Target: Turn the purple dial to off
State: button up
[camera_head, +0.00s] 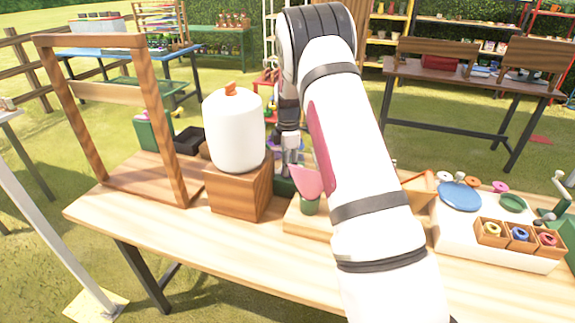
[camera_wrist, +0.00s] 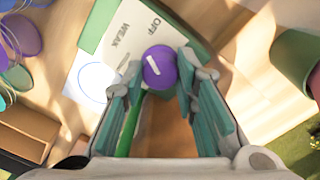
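The purple dial (camera_wrist: 160,67) shows in the wrist view as a round knob with a short white mark, slanting from upper left to lower right. It sits by a white label panel (camera_wrist: 135,30) with a green edge, printed OFF and WEAK. The mark's upper end leans toward the WEAK side. My gripper (camera_wrist: 162,75) is open, with one finger on each side of the dial and the dial between the tips. I cannot tell whether the fingers touch it. In the head view, my arm hides the dial, and my gripper (camera_head: 290,155) points down behind the wooden block.
A white canister (camera_head: 235,130) stands on a wooden block (camera_head: 238,190) left of my gripper. A wooden frame (camera_head: 165,120) stands at the table's left. A white stand (camera_head: 480,240) with a blue plate (camera_head: 460,195) is at right. The table's front left (camera_head: 150,225) is clear.

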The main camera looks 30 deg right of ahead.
grip_shut()
jog(key=shift+m, duration=0.3)
jog(key=m+b, duration=0.1)
jog(key=m, duration=0.1)
jog(key=shift+f+m+b, duration=0.1)
jog(key=shift+m+b, duration=0.2)
jog(key=shift+b, duration=0.05)
jog(key=shift+m+b, duration=0.65)
jog(key=shift+m, duration=1.05)
jog(key=o, duration=1)
grip_release()
